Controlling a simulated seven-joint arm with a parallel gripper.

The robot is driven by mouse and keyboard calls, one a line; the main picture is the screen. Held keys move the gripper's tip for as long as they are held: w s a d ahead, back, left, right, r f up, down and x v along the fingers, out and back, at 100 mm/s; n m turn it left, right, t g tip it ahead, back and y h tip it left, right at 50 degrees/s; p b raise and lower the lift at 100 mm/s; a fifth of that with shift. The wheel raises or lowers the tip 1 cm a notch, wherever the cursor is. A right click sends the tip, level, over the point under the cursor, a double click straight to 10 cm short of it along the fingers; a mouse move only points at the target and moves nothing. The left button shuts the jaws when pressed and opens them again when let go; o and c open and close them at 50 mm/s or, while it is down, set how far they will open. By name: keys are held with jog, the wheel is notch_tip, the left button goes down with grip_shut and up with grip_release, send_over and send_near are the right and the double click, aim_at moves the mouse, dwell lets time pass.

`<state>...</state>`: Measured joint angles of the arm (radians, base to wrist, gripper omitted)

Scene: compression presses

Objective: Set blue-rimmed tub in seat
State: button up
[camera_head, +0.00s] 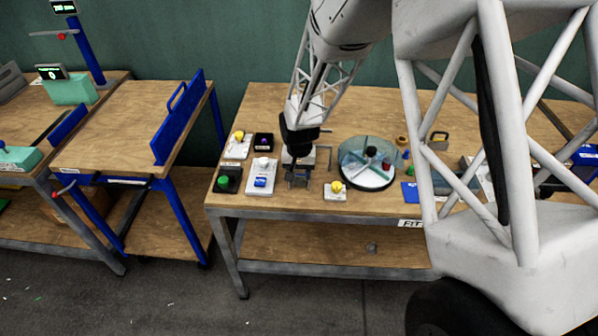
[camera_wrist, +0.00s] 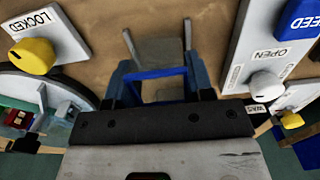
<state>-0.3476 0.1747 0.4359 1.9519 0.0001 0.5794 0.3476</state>
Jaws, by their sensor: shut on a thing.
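My gripper (camera_head: 299,178) points down low over the right-hand table, between the white plate with a blue button and the round clear-walled turntable. In the wrist view the fingers (camera_wrist: 155,82) are shut on a small piece with a bright blue edge (camera_wrist: 155,72), seemingly the blue-rimmed tub. Most of its body is hidden by the fingers and gripper housing. A grey forked piece (camera_wrist: 158,47) stands just beyond the blue edge; I cannot tell whether it belongs to the seat or touches the tub. The head view does not show the tub clearly.
The turntable (camera_head: 365,178) stands close right of my gripper. A yellow-knobbed LOCKED plate (camera_head: 335,193) lies at the front right. The white OPEN/FEED plate (camera_head: 262,177) is close left, with a green-button box (camera_head: 226,180) beyond. Bare wood shows along the front edge.

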jog(key=shift+f, duration=0.45)
dwell(0.4)
jog(key=o, duration=1)
jog(key=shift+r, duration=3.9)
